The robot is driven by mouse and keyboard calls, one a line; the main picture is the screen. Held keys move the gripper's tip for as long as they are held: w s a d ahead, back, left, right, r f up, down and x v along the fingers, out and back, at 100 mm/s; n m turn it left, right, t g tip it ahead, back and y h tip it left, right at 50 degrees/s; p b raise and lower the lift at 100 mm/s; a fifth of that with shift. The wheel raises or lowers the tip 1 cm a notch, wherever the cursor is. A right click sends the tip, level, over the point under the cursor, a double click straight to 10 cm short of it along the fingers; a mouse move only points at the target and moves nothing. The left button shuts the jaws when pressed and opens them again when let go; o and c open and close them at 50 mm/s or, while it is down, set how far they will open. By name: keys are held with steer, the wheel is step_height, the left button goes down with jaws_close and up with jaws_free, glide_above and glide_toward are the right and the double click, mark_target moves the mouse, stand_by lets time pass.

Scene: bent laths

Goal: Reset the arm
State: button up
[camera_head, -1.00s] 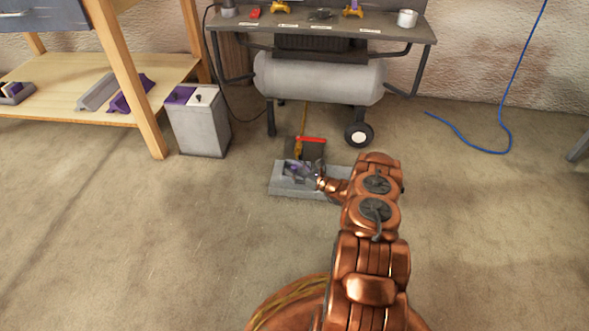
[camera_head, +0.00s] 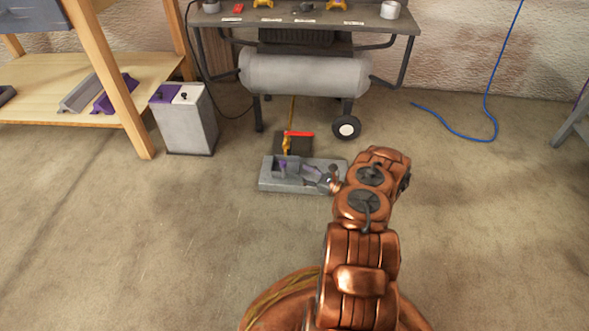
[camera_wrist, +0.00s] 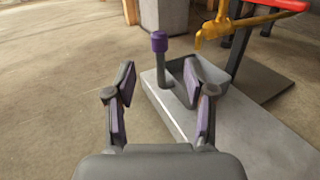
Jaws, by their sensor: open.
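My gripper (camera_wrist: 160,103) is open and empty in the wrist view, its purple-padded fingers spread apart. It also shows small in the head view (camera_head: 312,174), over the grey block-like base on the floor. The grey base (camera_wrist: 250,145) lies ahead and to the right in the wrist view and also shows in the head view (camera_head: 268,185). A grey post with a purple cap (camera_wrist: 159,42) stands upright on it, seen between the fingertips. The post appears beyond the fingers; I cannot tell the exact gap. My copper arm covers the right end of the base in the head view.
A yellow tap-like fitting with a red bar (camera_head: 298,134) stands just behind the base. A grey tank on legs with wheels (camera_head: 305,74) is under a workbench.

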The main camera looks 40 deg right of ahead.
steer(key=shift+v, duration=1.15)
steer(key=shift+r, duration=0.1)
